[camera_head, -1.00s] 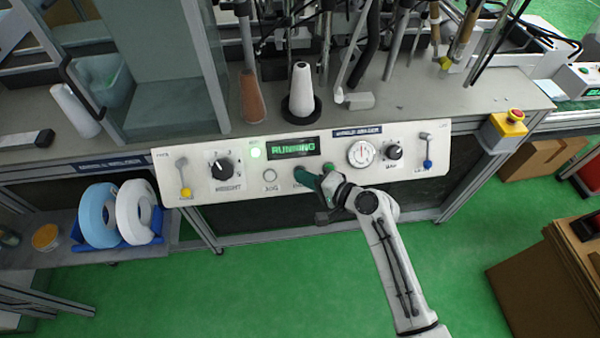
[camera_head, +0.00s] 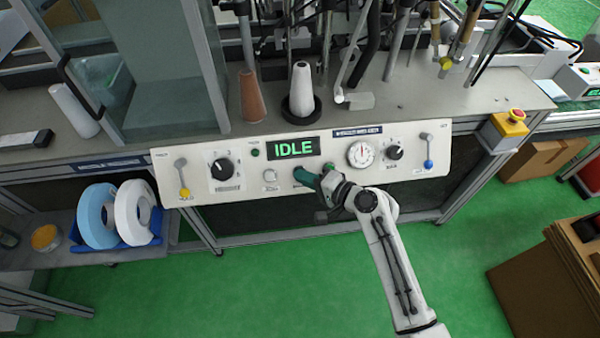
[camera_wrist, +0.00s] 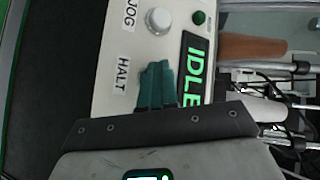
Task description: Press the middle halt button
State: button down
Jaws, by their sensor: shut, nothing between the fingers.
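The white control panel (camera_head: 205,200) runs along the front of the bench. Its display (camera_head: 293,147) reads IDLE in green, also in the wrist view (camera_wrist: 192,70). The HALT label (camera_wrist: 122,77) is visible in the wrist view beside my gripper's teal fingers. My gripper (camera_head: 301,175) is shut and empty, with its fingertips at the panel below the display. In the wrist view the fingers (camera_wrist: 157,84) cover the spot next to the HALT label. The halt button itself is hidden, so I cannot see whether the fingers touch it.
The round JOG button (camera_wrist: 158,20) is beside my fingers. A black knob (camera_head: 222,169), a dial (camera_head: 361,154) and levers with yellow (camera_head: 184,193) and blue (camera_head: 428,164) ends share the panel. An emergency stop (camera_head: 515,116) is at right.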

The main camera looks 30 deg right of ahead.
jog(key=shift+r, duration=0.1)
dwell(0.3)
jog(key=shift+s+a+r+p, duration=0.15)
jog(key=shift+s+r+p, duration=0.25)
jog(key=shift+s+p, duration=0.25)
jog(key=shift+w, duration=0.1)
jog(key=s+r+p, duration=0.1)
jog(key=s+p, duration=0.1)
jog(key=s+a+r+p, duration=0.1)
jog(key=r+p, duration=0.1)
jog(key=shift+s+a+r, duration=0.1)
jog(key=shift+s, duration=0.25)
dwell(0.7)
